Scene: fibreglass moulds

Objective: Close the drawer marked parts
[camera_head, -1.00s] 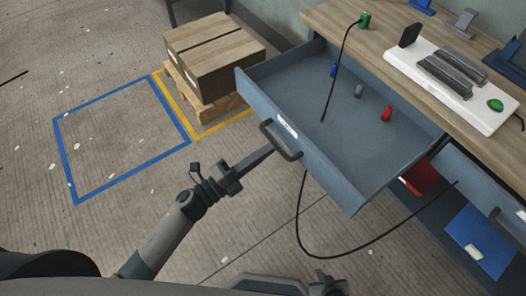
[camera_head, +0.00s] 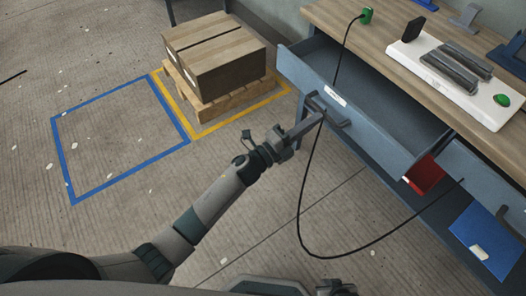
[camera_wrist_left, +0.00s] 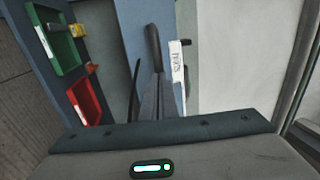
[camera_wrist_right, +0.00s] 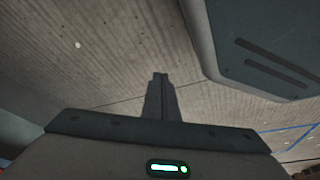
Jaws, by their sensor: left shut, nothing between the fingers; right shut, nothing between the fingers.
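The drawer (camera_head: 376,132) with a white label (camera_head: 335,96) and a dark bar handle (camera_head: 343,124) stands partly open under the bench. The label is too small to read in the head view; it also shows in the left wrist view (camera_wrist_left: 177,72), turned on its side. My left gripper (camera_head: 318,119) is shut and empty, its fingertips at the drawer's front by the handle. Whether they touch it I cannot tell. The fingers also show in the left wrist view (camera_wrist_left: 157,82). My right gripper (camera_wrist_right: 160,80) is shut and empty, above bare floor.
A carton (camera_head: 213,50) sits on a pallet. Floor at left is clear.

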